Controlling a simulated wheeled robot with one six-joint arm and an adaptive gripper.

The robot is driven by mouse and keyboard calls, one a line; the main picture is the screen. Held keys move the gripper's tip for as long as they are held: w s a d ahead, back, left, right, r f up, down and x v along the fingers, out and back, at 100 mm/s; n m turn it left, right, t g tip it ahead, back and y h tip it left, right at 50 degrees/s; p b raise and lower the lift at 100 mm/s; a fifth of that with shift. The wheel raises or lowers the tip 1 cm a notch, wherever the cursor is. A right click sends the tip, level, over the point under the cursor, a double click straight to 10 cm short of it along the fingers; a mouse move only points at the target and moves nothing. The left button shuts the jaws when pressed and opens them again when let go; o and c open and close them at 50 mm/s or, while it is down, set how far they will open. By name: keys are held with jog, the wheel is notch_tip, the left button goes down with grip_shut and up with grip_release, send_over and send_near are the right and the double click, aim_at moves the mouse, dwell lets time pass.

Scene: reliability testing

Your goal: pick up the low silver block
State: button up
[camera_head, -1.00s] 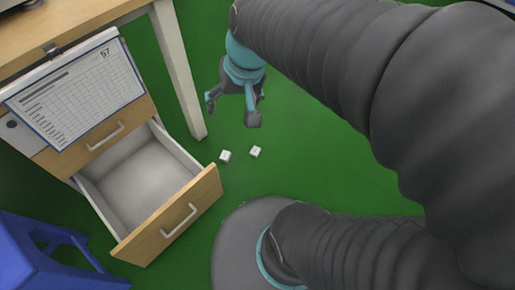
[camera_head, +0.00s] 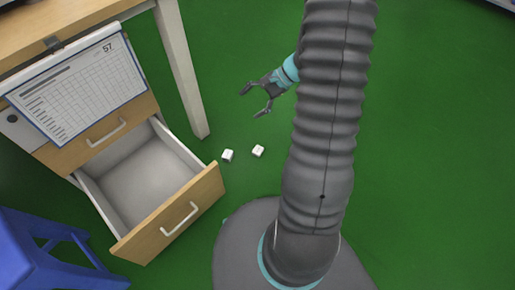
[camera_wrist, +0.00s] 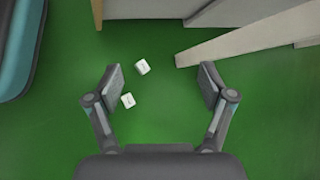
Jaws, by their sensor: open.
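Two small whitish blocks lie apart on the green floor, right of the open drawer. In the head view one is the left block (camera_head: 228,155) and the other the right block (camera_head: 258,150). In the wrist view they show as an upper block (camera_wrist: 142,67) and a lower block (camera_wrist: 128,100), both between or just beyond the fingers, nearer the left finger. I cannot tell which is the low silver one. My gripper (camera_head: 254,98) is open and empty, above and behind the blocks in the head view; it also shows in the wrist view (camera_wrist: 161,82).
A wooden cabinet's empty drawer (camera_head: 197,213) stands open left of the blocks. A table leg (camera_head: 181,75) rises just behind them. A blue stool (camera_head: 45,255) is at lower left. Green floor is clear to the right.

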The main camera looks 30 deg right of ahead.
jog(key=s+d+f+m+t, duration=0.1)
jog(key=d+f+m, duration=0.3)
jog(key=f, duration=0.7)
jog(key=s+d+f+m+t, duration=0.2)
jog(key=d+f+m+t, duration=0.2)
jog(key=f, duration=0.8)
jog(key=s+d+f+m+t+h+b, duration=0.1)
jog(key=d+f+m+t, duration=0.2)
jog(key=f+m, duration=0.3)
jog(key=shift+s+d+f+m, duration=0.1)
jog(key=shift+d+f, duration=0.2)
jog(key=shift+f, duration=0.6)
jog(key=shift+s+d+f+m, duration=0.1)
jog(key=shift+d+f, duration=0.15)
jog(key=shift+f, duration=0.6)
jog(key=shift+s+d+f+m, duration=0.1)
jog(key=shift+d+f, duration=0.2)
jog(key=shift+f, duration=0.9)
send_near(257, 149)
jog(key=x, duration=0.4)
jog(key=shift+d+f, duration=0.1)
jog(key=shift+f, duration=0.05)
jog(key=shift+x, duration=2.7)
jog(key=c, duration=1.3)
